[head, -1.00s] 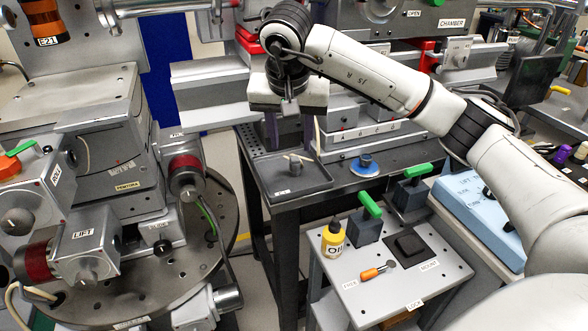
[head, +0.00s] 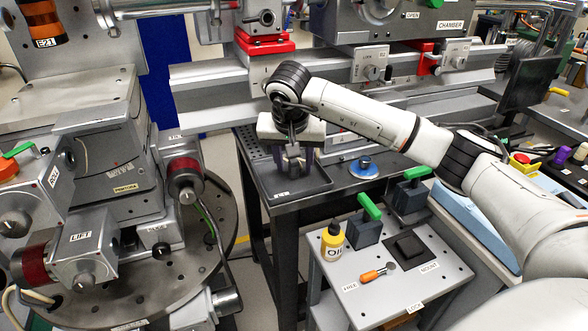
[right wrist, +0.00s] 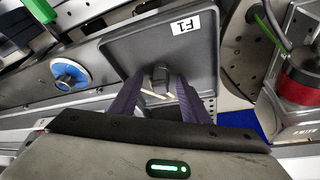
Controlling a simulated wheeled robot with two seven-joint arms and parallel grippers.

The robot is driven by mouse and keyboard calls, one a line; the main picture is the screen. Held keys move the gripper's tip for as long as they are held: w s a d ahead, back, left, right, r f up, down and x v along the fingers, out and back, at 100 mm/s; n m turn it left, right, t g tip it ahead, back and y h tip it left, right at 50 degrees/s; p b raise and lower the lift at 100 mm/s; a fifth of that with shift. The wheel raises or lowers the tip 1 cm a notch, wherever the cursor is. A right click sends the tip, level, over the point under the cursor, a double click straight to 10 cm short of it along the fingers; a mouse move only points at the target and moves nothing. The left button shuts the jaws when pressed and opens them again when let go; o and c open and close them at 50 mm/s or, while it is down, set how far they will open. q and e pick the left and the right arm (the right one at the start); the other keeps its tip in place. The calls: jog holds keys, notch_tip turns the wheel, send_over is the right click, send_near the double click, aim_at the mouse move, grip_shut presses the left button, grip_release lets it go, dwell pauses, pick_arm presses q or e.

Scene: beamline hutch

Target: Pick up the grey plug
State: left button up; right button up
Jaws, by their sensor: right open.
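The grey plug (right wrist: 160,76) stands in a dark grey tray (right wrist: 112,48) with a small white label. A thin pale stick lies by the plug. In the right wrist view, the two purple fingers of my right gripper (right wrist: 161,84) are open, one on each side of the plug, with gaps between. In the head view, my right gripper (head: 293,162) is low over the tray (head: 318,188) and partly hides the plug. I cannot tell whether the fingertips are down at plug height. My left gripper is not in view.
A blue disc with a knob (head: 364,168) lies on the bench right of the tray. A small cart (head: 400,292) in front carries a yellow oil bottle (head: 332,234), green-handled blocks and an orange-handled tool (head: 374,274). A grey rail stands behind the tray.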

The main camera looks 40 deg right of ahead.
aim_at(294, 160)
grip_shut()
notch_tip(294, 160, up, 10)
jog(key=shift+r+p, duration=0.1)
jog(key=shift+p, duration=0.2)
dwell(0.3)
